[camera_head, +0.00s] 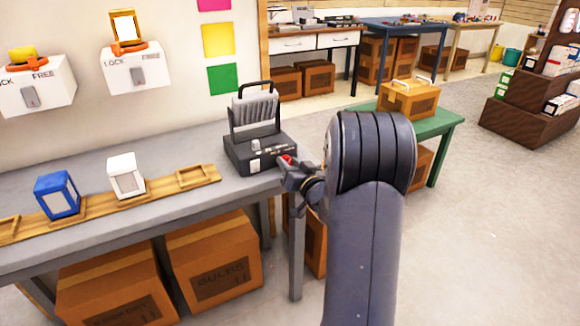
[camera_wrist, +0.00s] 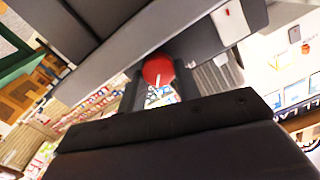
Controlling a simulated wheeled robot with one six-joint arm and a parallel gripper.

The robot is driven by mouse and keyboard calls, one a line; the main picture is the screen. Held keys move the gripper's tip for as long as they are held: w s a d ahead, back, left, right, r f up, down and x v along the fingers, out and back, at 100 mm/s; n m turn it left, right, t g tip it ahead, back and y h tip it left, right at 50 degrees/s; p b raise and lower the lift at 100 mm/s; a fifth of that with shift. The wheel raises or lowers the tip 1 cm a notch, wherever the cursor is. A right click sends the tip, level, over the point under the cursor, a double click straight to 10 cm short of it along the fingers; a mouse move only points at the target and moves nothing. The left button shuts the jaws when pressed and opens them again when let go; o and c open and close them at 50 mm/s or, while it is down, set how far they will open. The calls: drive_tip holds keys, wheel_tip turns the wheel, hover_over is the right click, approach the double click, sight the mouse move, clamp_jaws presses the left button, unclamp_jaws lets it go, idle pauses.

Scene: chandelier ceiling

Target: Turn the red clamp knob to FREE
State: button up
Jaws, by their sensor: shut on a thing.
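A small red knob (camera_head: 286,158) sits at the front right of a dark box-shaped device (camera_head: 247,157) on the grey workbench. In the wrist view the red knob (camera_wrist: 158,70) shows as a round red ball with a pale mark. My gripper (camera_head: 289,166) is at the right side of the device, shut on the knob. In the wrist view the dark jaws of my gripper (camera_wrist: 157,85) lie close around the knob and partly hide it. I cannot read any setting beside the knob.
Two white wall boxes (camera_head: 137,68) lettered LOCK and FREE have grey levers. A blue block (camera_head: 58,195) and a white block (camera_head: 126,176) stand on a wooden strip on the bench (camera_head: 120,150). A green table (camera_head: 440,121) with a carton stands behind my arm.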

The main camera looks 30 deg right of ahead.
drive_tip(key=n+b, duration=0.4)
drive_tip(key=b, duration=0.1)
drive_tip(key=shift+a+f+n, duration=0.1)
drive_tip(key=shift+f+n, duration=0.15)
drive_tip(key=shift+n, duration=0.15)
drive_tip(key=shift+a+r+n+b, duration=0.1)
drive_tip(key=shift+n+b, duration=1.65)
drive_tip(key=shift+n, duration=0.55)
drive_tip(key=o, duration=1)
drive_tip(key=shift+r, duration=0.1)
